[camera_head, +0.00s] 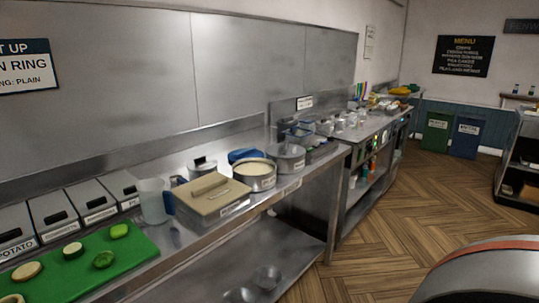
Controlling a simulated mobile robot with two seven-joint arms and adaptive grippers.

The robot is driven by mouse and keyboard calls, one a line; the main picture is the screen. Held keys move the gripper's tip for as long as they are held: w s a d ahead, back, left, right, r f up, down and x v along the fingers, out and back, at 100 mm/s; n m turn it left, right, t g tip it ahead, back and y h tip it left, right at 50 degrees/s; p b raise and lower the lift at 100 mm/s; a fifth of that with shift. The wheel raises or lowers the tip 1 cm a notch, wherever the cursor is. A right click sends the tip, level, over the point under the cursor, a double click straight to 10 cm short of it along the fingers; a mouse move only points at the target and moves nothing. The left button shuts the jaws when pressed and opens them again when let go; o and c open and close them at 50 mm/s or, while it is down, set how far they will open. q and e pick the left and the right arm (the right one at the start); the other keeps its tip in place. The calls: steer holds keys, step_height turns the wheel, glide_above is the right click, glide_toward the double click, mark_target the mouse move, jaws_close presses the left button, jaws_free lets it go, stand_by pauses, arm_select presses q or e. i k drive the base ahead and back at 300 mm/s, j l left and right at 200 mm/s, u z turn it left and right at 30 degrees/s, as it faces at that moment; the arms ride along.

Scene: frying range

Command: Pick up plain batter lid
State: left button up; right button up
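A beige rectangular lid (209,189) with a raised bar handle covers a box on the steel counter, left of centre. The label on the box front is too small to read, so I cannot tell whether this is the plain batter lid. Behind and right of it stands an open round steel pot (262,184) filled with something cream-coloured. A blue item (245,156) lies behind that pot; its exact shape is partly hidden. Neither of my grippers is in view.
A clear jug (152,201) stands just left of the beige lid. A green board (128,247) with cut vegetables and several labelled bins (93,203) are further left. Metal bowls (266,278) sit on the lower shelf (215,270). The wooden floor (400,215) right of the counter is open.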

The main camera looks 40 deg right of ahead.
mark_target(234, 157)
steer(key=z, duration=1.1)
